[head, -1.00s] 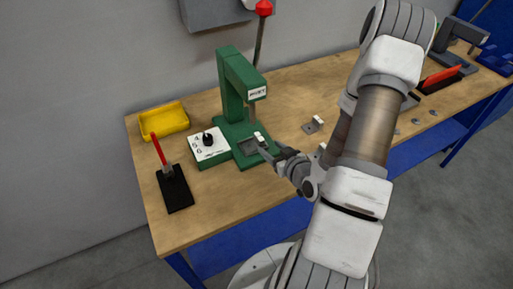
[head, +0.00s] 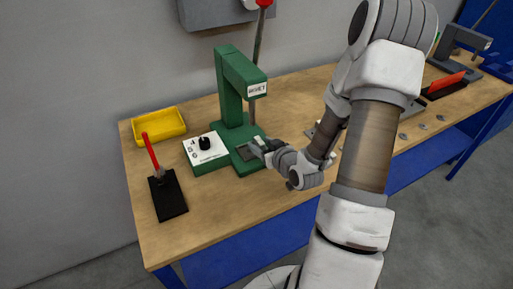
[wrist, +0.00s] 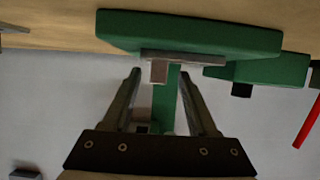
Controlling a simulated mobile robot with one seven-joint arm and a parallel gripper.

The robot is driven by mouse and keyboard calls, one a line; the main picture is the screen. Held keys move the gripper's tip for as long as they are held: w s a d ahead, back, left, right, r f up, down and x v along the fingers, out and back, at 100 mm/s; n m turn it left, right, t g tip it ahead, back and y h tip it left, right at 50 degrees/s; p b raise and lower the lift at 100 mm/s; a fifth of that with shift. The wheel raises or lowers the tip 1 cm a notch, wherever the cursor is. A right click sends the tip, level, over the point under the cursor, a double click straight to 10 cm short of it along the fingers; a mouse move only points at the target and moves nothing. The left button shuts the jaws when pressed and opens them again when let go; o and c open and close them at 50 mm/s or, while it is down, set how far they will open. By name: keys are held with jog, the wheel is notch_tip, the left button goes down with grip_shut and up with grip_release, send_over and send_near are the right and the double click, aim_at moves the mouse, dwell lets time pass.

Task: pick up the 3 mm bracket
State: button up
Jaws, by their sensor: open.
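A grey bracket, a flat plate with an upright block, sits on the base of the green press (head: 232,95). In the wrist view the bracket (wrist: 158,72) appears upside down, with its block between the two fingertips. My gripper (head: 262,147) is at the press base, and in the wrist view my gripper (wrist: 160,76) is open with a gap on each side of the block. In the head view the gripper hides most of the bracket. A second bracket (head: 311,131) lies on the table, mostly behind my arm. No size marking is readable on either.
A black pad with a red-handled tool (head: 169,196) and a yellow tray (head: 158,124) are further left. The press's lever (head: 260,35) rises behind. A grey press (head: 465,40) and red item stand at the right.

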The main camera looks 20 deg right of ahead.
aim_at(255, 137)
jog(key=x, duration=0.5)
jog(key=shift+w+d+r, duration=0.1)
jog(key=shift+w+r, duration=0.1)
jog(key=shift+r, duration=0.05)
grip_shut()
